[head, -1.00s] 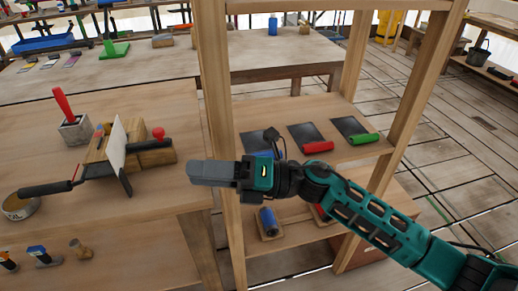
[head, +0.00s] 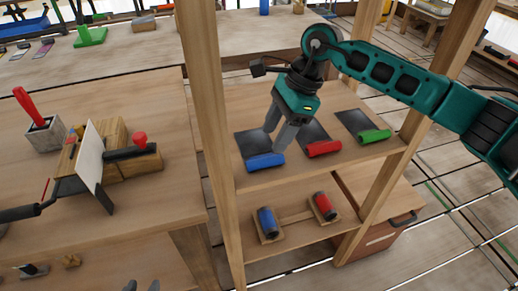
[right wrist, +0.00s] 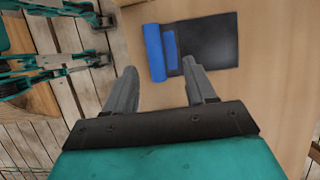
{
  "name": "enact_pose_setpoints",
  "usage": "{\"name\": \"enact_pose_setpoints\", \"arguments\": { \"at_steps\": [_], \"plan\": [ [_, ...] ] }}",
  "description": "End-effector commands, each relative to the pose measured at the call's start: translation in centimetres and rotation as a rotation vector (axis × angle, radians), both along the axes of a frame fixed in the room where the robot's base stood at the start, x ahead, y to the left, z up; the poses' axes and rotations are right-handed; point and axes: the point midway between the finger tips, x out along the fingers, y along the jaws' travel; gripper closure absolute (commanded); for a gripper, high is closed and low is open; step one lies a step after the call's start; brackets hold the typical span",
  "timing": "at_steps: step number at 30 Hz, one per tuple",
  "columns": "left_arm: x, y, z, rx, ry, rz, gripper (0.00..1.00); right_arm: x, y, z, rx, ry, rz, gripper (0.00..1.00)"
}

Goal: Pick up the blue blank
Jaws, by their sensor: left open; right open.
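A blue cylinder (head: 265,162), the blue blank, lies on its side at the front edge of a dark sheet (head: 252,143) on the upper shelf. It also shows in the right wrist view (right wrist: 154,52), beyond the fingertips. My right gripper (head: 275,139) is open and empty, pointing down just above and behind the blue blank; I see no contact. In the right wrist view, its fingers (right wrist: 158,68) are spread wide. My left gripper (head: 141,287) shows only as two grey fingertips, apart, at the bottom edge of the head view.
A red cylinder (head: 323,148) and a green one (head: 374,136) lie to the right on the same shelf. Another blue cylinder (head: 267,221) and a red one (head: 324,206) rest in wooden holders below. Wooden posts (head: 210,130) flank the shelves.

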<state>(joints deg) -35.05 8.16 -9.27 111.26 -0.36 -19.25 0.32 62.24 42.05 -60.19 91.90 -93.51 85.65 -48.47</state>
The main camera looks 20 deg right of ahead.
Motion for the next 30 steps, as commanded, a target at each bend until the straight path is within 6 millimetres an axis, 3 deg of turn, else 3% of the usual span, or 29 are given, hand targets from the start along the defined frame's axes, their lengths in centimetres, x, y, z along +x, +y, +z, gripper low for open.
{"name": "enact_pose_setpoints", "arguments": {
  "at_steps": [12, 21, 30],
  "plan": [
    [-0.8, 0.0, 0.0, 0.001, 0.019, -0.001, 0.57, -0.7, 1.9, -5.0, 0.004, 0.003, 0.001, 0.45],
    [-0.9, 0.0, -0.1, 0.001, 0.019, -0.001, 0.57, -0.7, 2.1, -5.4, 0.004, 0.001, -0.001, 0.46],
    [-0.8, 0.0, -0.1, 0.000, 0.018, -0.002, 0.57, -0.7, 2.1, -5.4, 0.005, 0.001, -0.001, 0.74]
  ]
}}
